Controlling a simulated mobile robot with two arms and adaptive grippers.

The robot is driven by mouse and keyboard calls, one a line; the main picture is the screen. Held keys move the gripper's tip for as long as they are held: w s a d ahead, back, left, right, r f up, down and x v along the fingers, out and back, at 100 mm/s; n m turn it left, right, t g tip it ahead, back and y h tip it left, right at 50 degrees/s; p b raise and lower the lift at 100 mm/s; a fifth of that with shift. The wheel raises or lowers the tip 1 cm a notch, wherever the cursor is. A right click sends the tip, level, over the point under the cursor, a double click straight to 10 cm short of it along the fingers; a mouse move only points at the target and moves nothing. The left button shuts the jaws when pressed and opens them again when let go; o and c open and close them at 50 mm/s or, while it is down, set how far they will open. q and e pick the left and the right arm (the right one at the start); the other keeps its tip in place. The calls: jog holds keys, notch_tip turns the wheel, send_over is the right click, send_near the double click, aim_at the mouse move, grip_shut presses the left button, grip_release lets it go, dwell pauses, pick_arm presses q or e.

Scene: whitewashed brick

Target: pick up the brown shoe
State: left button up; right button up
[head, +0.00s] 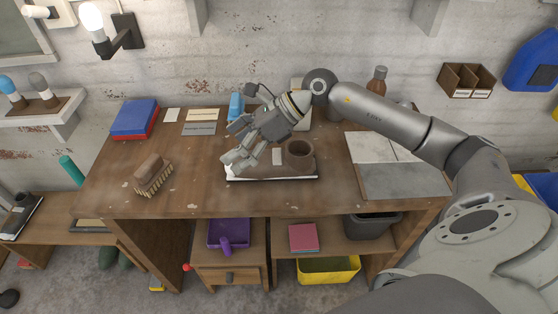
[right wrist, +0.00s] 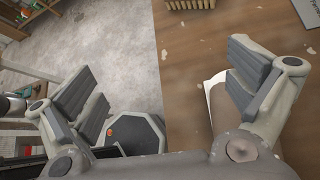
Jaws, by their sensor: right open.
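The brown shoe (head: 299,159) lies on the wooden workbench (head: 205,200), its dark ankle opening to the right and its toe end to the left. It has a pale tongue and a white sole with a black underside. My right gripper (head: 237,154) is open and empty, over the shoe's toe end, and hides part of it. In the right wrist view my right gripper (right wrist: 160,75) has its fingers wide apart, and a brown and white piece, likely the shoe (right wrist: 218,105), shows partly behind the right finger. I cannot tell whether they touch. My left gripper is not in view.
A brush (head: 150,175) and a blue-red box (head: 135,119) are on the bench's left. Grey tiles (head: 390,180) lie at the right, under my right arm. A bottle (head: 377,82) stands at the back. The bench front between brush and shoe is clear.

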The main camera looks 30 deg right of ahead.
jog(key=s+d+f+n+g+h, duration=0.15)
jog(key=d+h, duration=0.45)
jog(key=d, duration=1)
jog(key=p, duration=0.1)
send_over(280, 157)
jog(key=s+d, duration=0.2)
jog(key=shift+m+g, duration=0.25)
jog(key=f, duration=0.4)
jog(key=shift+w+a+f, duration=0.15)
jog(key=shift+w+f, duration=0.05)
jog(key=shift+w, duration=0.05)
jog(key=p+x, duration=0.2)
jog(key=x, duration=0.3)
jog(key=shift+w+f+p, duration=0.1)
jog(key=shift+f+p, duration=0.15)
jog(key=shift+p, duration=0.15)
jog(key=shift+w+f, duration=0.1)
jog(key=shift+f, duration=0.2)
jog(key=shift+r, duration=0.1)
jog(key=c, duration=1.2)
jog(key=shift+c, duration=0.2)
jog(key=shift+r, duration=0.15)
